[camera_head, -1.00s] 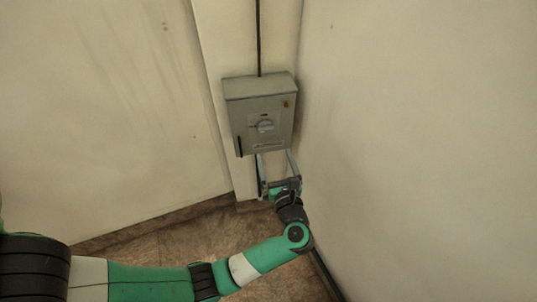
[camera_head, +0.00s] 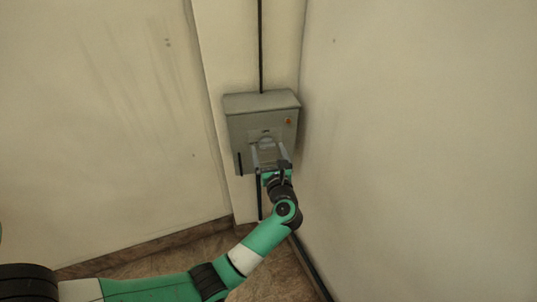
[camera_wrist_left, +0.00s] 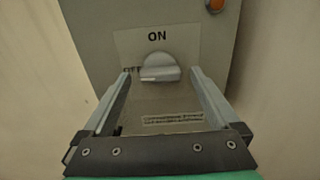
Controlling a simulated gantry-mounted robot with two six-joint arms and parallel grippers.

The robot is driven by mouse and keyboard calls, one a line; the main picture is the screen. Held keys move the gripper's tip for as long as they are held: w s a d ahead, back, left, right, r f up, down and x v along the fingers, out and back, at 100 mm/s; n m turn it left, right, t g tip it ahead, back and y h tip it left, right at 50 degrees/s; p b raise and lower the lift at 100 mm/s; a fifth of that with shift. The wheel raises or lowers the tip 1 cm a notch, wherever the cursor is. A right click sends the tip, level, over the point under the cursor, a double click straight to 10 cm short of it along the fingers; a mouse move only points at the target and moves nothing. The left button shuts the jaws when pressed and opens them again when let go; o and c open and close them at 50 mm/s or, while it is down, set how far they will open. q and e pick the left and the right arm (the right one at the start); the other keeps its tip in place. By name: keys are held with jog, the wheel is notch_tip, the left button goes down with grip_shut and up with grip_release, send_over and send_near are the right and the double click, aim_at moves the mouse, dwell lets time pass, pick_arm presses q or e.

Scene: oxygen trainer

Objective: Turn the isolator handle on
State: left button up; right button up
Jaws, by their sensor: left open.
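The isolator is a grey metal box (camera_head: 240,128) on the wall post. Its grey round handle (camera_wrist_left: 157,66) shows in the left wrist view, below the printed word ON on a pale label plate (camera_wrist_left: 186,42). Part of the word OFF shows left of the handle, where a light pointer mark also lies. My left gripper (camera_head: 268,150) is open in front of the box, coming from below. In the left wrist view its fingertips stand left and right of the handle; I cannot tell whether they touch it. In the head view the gripper covers much of the handle. My right gripper is not in view.
An orange-red lamp or button (camera_wrist_left: 215,4) sits at the box's upper right. A black cable (camera_head: 260,50) runs up from the box. A plain wall (camera_head: 420,150) stands close on the right, and the wall on the left (camera_head: 110,120) is bare.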

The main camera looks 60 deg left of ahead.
pick_arm(q)
jog(key=shift+c, duration=0.3)
jog(key=c, duration=1.3)
jog(key=shift+r+m+p, duration=0.2)
jog(key=shift+m+p, duration=0.3)
jog(key=shift+p, duration=0.35)
jog(key=m+p, duration=0.3)
jog(key=shift+r, duration=0.1)
jog(key=m+p, duration=0.3)
jog(key=shift+m, duration=0.4)
jog(key=m+p, duration=0.3)
jog(key=m, duration=0.3)
jog(key=m+p, duration=0.1)
jog(key=m, duration=0.1)
jog(key=m+p, duration=0.1)
jog(key=m, duration=0.1)
jog(key=shift+f, duration=0.25)
